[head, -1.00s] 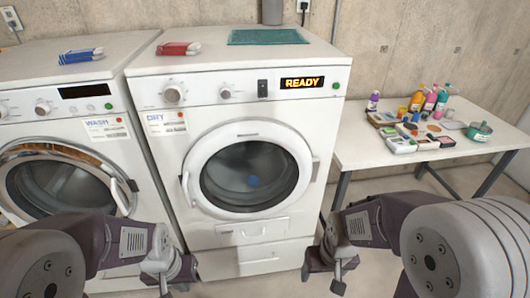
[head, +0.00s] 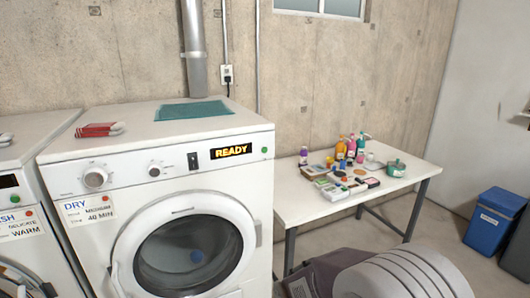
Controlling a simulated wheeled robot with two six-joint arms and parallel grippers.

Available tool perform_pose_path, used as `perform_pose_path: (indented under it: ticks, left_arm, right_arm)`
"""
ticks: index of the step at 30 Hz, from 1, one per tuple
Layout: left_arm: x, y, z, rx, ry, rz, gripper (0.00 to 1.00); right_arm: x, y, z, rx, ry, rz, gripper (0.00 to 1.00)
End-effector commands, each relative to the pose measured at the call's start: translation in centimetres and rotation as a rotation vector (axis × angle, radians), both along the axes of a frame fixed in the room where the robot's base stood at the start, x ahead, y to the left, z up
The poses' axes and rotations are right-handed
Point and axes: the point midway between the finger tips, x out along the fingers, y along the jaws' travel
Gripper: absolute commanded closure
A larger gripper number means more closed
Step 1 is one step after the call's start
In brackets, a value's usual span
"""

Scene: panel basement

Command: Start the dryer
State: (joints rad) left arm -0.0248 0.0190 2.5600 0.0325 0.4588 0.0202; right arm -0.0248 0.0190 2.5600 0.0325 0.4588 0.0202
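The dryer (head: 172,172) stands left of centre in the head view, with its round door (head: 192,252) closed and a blue item (head: 197,257) visible behind the glass. Its display (head: 231,151) reads READY in orange letters. A green round button (head: 264,150) sits right of the display. A dark rocker switch (head: 194,161) and two knobs, one large (head: 95,178) and one smaller (head: 155,169), are to its left. A card on its front reads DRY, 40 MIN. Part of my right arm shows at the bottom right; neither gripper is in view.
The washer (head: 18,205) stands close on the dryer's left. Red packs (head: 100,129) and a teal cloth (head: 194,110) lie on the dryer's top. A white table (head: 310,211) with bottles and small boxes is at right. A blue bin (head: 492,222) stands beyond it.

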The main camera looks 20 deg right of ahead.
Motion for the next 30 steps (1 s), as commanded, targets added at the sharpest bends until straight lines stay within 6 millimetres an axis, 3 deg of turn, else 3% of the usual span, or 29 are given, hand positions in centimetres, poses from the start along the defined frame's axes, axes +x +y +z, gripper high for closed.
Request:
perform_pose_path:
  ticks: [1, 6, 7, 30]
  left_arm:
    - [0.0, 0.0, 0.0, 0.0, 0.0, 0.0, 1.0]
    - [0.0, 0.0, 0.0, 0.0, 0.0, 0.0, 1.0]
    - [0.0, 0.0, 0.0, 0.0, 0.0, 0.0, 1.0]
    - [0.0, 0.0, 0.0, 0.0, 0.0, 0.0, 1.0]
  right_arm:
    - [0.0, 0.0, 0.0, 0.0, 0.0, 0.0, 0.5]
    - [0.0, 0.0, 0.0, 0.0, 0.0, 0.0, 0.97]
    - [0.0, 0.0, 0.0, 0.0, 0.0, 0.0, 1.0]
    - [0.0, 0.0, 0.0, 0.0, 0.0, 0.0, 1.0]
